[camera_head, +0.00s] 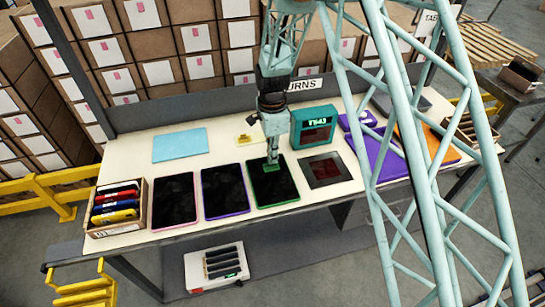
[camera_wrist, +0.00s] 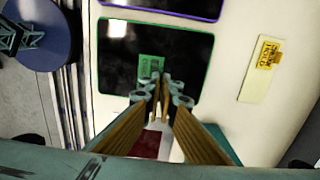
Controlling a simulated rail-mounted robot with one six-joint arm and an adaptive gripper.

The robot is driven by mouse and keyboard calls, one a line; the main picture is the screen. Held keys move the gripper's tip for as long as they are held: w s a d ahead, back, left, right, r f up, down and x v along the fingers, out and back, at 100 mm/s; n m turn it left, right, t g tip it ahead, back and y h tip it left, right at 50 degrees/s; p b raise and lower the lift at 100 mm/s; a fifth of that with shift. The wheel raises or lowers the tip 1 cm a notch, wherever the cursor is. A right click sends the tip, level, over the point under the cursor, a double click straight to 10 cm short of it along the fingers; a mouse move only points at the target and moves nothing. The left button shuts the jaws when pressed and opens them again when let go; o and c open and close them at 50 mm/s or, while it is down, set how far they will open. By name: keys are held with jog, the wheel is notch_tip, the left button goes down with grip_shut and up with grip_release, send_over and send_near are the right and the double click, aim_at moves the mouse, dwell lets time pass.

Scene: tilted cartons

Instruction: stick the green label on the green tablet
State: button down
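The green tablet (camera_head: 274,188) has a dark screen and a green rim and lies flat on the white table. It also shows in the wrist view (camera_wrist: 125,48). The small green label (camera_head: 271,167) is over the tablet's upper middle. In the wrist view the green label (camera_wrist: 151,67) shows its printed face just beyond my fingertips. My gripper (camera_head: 272,157) points down over the tablet, its fingertips (camera_wrist: 160,83) close together at the label's edge. It looks shut on the label. I cannot tell whether the label touches the screen.
A pink-rimmed tablet (camera_head: 174,200) and a purple-rimmed tablet (camera_head: 225,190) lie to the left. A yellow label (camera_head: 244,138) lies behind on a pale strip. A teal device (camera_head: 314,127) stands right of my gripper, and a dark red-screened pad (camera_head: 325,170) lies before it.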

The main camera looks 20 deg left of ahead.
aim_at(272, 174)
jog(key=shift+f, duration=0.15)
jog(key=shift+f+b, duration=1)
jog(key=shift+f, duration=2)
jog(key=shift+f, duration=0.3)
jog(key=c, duration=3)
grip_release()
jog(key=shift+o, duration=0.7)
jog(key=shift+r, duration=0.2)
jog(key=shift+r, duration=5.8)
jog(key=shift+r, duration=0.25)
